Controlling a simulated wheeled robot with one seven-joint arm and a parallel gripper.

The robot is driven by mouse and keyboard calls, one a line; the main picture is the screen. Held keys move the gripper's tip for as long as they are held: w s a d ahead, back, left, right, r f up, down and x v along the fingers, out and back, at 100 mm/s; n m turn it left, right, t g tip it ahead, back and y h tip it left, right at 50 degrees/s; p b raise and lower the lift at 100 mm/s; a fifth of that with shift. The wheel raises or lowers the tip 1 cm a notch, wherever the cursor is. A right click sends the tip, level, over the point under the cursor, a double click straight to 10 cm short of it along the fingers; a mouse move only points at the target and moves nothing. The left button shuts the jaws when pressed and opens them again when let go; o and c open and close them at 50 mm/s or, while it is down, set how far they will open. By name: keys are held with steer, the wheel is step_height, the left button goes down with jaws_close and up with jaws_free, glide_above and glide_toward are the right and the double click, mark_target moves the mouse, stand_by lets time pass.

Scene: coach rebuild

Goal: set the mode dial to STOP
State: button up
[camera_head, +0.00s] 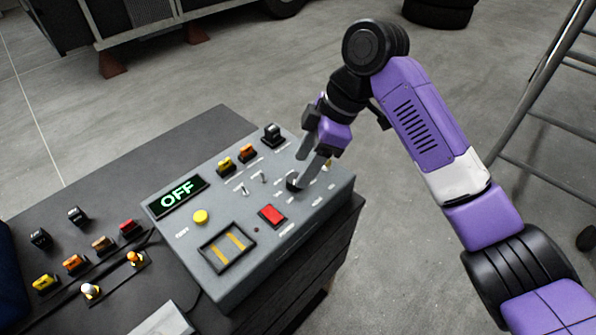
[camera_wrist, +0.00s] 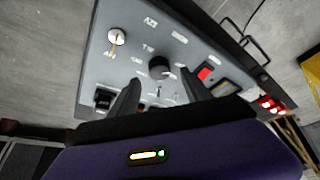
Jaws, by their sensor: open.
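The mode dial appears to be the round black knob (camera_head: 293,181) on the grey control box (camera_head: 215,262). It also shows in the wrist view (camera_wrist: 158,66), with small white labels around it that are too blurred to read. I cannot tell which label it points at. My gripper (camera_head: 303,164) is over the box, fingers pointing down toward the knob. In the wrist view my gripper (camera_wrist: 160,84) is open, with the knob between and just beyond the fingertips. I cannot tell if they touch it. The display (camera_head: 178,195) reads OFF.
On the box are a red button (camera_head: 272,215), a yellow button (camera_head: 201,216), small toggles (camera_head: 262,177) and a yellow-striped panel (camera_head: 228,246). A silver knob (camera_wrist: 117,38) is nearby. Loose switches and bulbs (camera_head: 89,291) lie on the dark bench (camera_head: 120,184). A ladder (camera_head: 530,90) stands right.

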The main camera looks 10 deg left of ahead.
mark_target(295, 178)
steer(key=shift+x, duration=1.85)
jaws_close()
